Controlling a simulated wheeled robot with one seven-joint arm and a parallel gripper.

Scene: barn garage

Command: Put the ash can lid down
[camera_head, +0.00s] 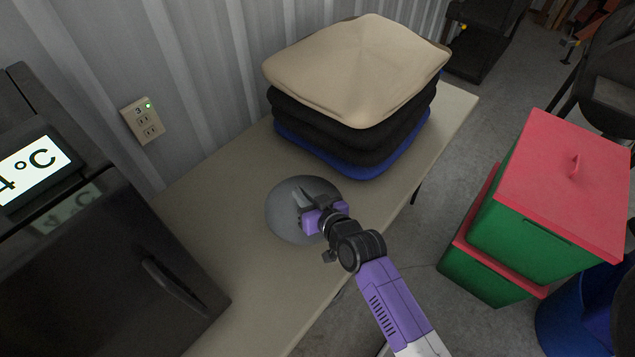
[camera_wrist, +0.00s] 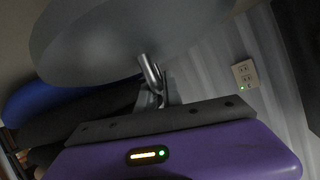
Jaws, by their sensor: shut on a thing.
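The ash can lid (camera_head: 285,221) is a round grey disc over the beige table (camera_head: 229,204), between the black fridge and the stack of cushions. My gripper (camera_head: 308,202) is at the lid and shut on its handle. In the wrist view the lid (camera_wrist: 110,40) fills the top left, and its metal handle (camera_wrist: 150,72) runs into the jaws of my gripper (camera_wrist: 155,95). The fingertips are partly hidden. I cannot tell whether the lid touches the tabletop.
Stacked cushions (camera_head: 350,75), beige over black and blue, stand behind the lid. A black fridge (camera_head: 100,265) with a display is at left. An outlet (camera_head: 143,120) is on the wall. Green boxes with red lids (camera_head: 565,180) stand right. Bare table lies in front of the lid.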

